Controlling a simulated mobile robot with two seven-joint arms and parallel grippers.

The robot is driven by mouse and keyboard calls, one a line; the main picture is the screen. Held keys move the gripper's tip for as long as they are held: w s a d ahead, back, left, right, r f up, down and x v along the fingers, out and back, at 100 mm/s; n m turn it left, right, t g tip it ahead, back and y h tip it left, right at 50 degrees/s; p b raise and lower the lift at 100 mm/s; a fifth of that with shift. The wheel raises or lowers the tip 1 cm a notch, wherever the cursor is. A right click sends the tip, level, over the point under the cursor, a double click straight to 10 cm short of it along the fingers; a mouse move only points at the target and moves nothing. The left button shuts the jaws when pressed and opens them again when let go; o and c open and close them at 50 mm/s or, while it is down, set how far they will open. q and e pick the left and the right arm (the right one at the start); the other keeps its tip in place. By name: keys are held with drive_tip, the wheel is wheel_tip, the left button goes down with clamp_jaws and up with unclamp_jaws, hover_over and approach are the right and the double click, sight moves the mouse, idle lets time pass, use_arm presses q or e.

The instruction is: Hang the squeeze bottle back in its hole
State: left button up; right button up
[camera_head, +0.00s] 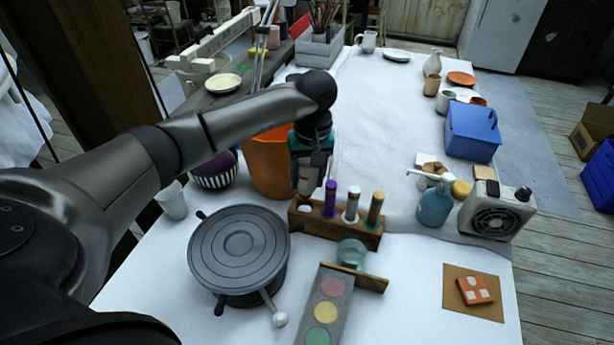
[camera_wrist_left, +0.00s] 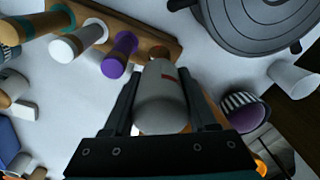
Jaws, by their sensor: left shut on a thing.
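My left gripper (camera_head: 305,178) is shut on a white squeeze bottle with a red mark (camera_wrist_left: 162,100). In the head view the bottle is mostly hidden by the fingers, and its lower part shows at the left end of the wooden rack (camera_head: 322,226). In the left wrist view the bottle lies between the two fingers (camera_wrist_left: 160,105), its far end close to the end of the rack (camera_wrist_left: 158,42). I cannot tell whether it is in the hole. Purple (camera_head: 330,198), white (camera_head: 351,204) and orange-brown (camera_head: 375,208) bottles stand in the rack. My right gripper is not in view.
An orange bucket (camera_head: 267,170) stands just behind and left of the rack. A grey banding wheel (camera_head: 238,250) is at front left, and a glaze sample board (camera_head: 326,308) is in front. A teal pump bottle (camera_head: 434,205) and heater (camera_head: 496,215) stand right.

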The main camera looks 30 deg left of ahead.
sight(307, 195)
use_arm(q)
drive_tip(key=shift+f, duration=0.1)
drive_tip(key=shift+f+b, duration=1.9)
drive_tip(key=shift+f, duration=0.25)
drive_tip(key=shift+f+b, duration=0.4)
drive_tip(key=shift+f, duration=0.1)
drive_tip(key=o, duration=0.8)
drive_tip(key=shift+r, duration=0.1)
